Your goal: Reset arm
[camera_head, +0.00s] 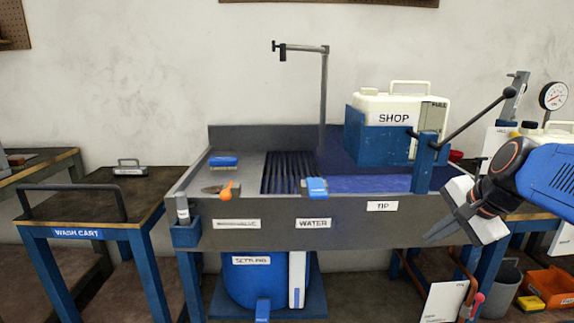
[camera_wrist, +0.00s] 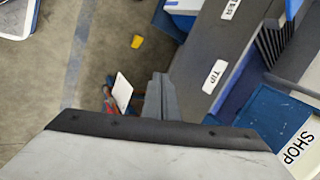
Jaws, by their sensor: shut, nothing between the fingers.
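My gripper (camera_head: 447,226) is at the right in the head view, in front of the wash station's front edge near the TIP label (camera_head: 382,206). Its fingers are together and hold nothing. In the wrist view the shut fingers (camera_wrist: 160,95) point over the floor beside the station's front panel (camera_wrist: 215,45). My blue and white arm comes in from the right edge of the head view. The gripper appears apart from the station, though the exact gap cannot be told.
The white SHOP container (camera_head: 404,104) sits in a blue cradle on the station. A lever (camera_head: 470,123) rises near my arm. A white card (camera_head: 443,301) and an orange bin (camera_head: 548,287) are low at right. The wash cart (camera_head: 80,200) stands left.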

